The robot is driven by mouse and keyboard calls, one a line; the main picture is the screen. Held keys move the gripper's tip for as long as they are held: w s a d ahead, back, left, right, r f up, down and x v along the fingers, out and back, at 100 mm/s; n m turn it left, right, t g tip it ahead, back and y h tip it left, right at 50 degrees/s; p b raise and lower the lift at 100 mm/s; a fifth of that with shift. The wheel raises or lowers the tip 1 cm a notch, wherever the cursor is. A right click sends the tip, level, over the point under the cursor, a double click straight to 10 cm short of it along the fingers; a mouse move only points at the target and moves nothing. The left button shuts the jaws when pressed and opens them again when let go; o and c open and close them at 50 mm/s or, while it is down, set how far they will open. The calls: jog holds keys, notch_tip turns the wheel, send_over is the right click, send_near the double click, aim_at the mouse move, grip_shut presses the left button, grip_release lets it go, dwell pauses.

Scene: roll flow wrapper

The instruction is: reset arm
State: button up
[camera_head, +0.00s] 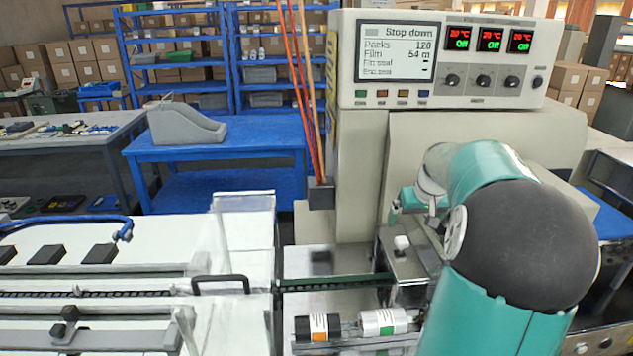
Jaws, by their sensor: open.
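My teal arm is folded up at the right of the head view, its dark rounded joint close to the camera. My gripper (415,203) is small and partly hidden behind the arm, in front of the wrapper's lower front. It is open, and I see nothing held in it. The flow wrapper (358,170) stands behind it, with its display (397,52) reading "Stop down", packs 120 and film 54 m. Three red-and-green readouts (490,39) show "Off".
A conveyor (130,293) with a black handle (220,281) runs left. A blue table (250,141) and shelves (180,65) stand behind.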

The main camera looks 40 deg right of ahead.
jog(key=w+a+r+n, duration=0.1)
jog(key=a+r+n, duration=0.1)
jog(key=a, duration=1.2)
jog(key=w+a+r+n, duration=0.1)
jog(key=w+a+r, duration=0.15)
jog(key=a, duration=1.05)
jog(key=s+a+f+n+y, duration=0.1)
jog(key=s+a, duration=0.5)
jog(key=a, duration=0.3)
jog(key=s+a+n+t+y, duration=0.1)
jog(key=s+a+n, duration=0.1)
jog(key=s+a, duration=0.5)
jog(key=a, duration=0.2)
jog(key=shift+a+f+t, duration=0.3)
jog(key=shift+a+f, duration=0.1)
